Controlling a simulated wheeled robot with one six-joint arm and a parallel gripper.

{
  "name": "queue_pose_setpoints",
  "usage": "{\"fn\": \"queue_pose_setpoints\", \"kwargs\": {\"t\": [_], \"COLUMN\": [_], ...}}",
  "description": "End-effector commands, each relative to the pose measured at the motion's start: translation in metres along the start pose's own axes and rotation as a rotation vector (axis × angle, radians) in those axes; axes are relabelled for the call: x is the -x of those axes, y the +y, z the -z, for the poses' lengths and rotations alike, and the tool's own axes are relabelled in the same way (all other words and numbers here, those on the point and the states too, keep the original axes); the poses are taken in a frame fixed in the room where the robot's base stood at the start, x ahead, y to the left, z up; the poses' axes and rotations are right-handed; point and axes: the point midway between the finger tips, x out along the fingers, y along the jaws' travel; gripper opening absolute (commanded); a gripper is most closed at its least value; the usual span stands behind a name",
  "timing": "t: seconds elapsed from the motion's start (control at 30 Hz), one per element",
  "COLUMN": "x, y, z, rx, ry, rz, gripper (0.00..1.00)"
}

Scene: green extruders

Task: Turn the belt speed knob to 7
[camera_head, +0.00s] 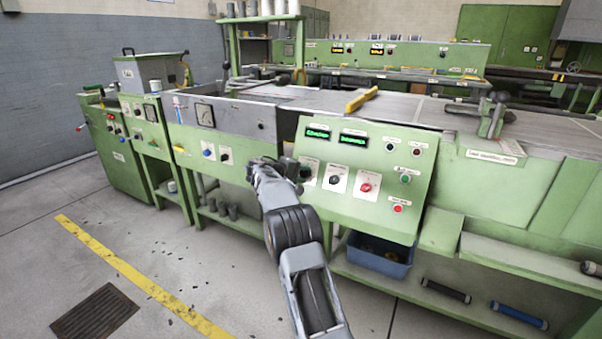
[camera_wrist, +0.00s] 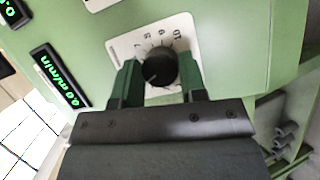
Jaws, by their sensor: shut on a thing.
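The round black knob (camera_wrist: 160,66) sits on a white dial plate (camera_wrist: 119,43) with printed numbers, seen turned in the wrist view. A 10 shows near the plate's upper right; the other numbers are hard to read. A faint light mark shows on the knob's lower left, but I cannot tell which number it points to. My gripper (camera_wrist: 160,82) has a dark green finger on either side of the knob and is shut on it. In the head view my gripper (camera_head: 283,167) reaches the left dial of the sloped green control panel (camera_head: 385,150) and partly hides it.
A green-lit display (camera_wrist: 59,76) reading 0.0 m/min is beside the dial. The panel also holds a black knob (camera_head: 334,180), a red knob (camera_head: 365,187) and several push buttons. A blue bin (camera_head: 380,258) stands below.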

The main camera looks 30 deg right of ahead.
Motion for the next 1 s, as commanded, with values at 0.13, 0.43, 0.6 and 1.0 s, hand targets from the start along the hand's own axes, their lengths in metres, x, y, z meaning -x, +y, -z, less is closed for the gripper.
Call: {"fn": "queue_pose_setpoints", "kwargs": {"t": [0.13, 0.43, 0.6, 1.0], "x": [-0.0015, -0.0022, -0.003, -0.0042], "y": [0.0029, 0.0028, 0.0023, 0.0017], "z": [-0.0019, -0.0021, -0.0027, -0.0039], "rx": [-0.131, -0.394, -0.542, -0.887], "ry": [-0.015, -0.031, -0.042, -0.065], "rz": [0.053, 0.161, 0.222, 0.364], "gripper": [0.15, 0.15, 0.15, 0.15]}}
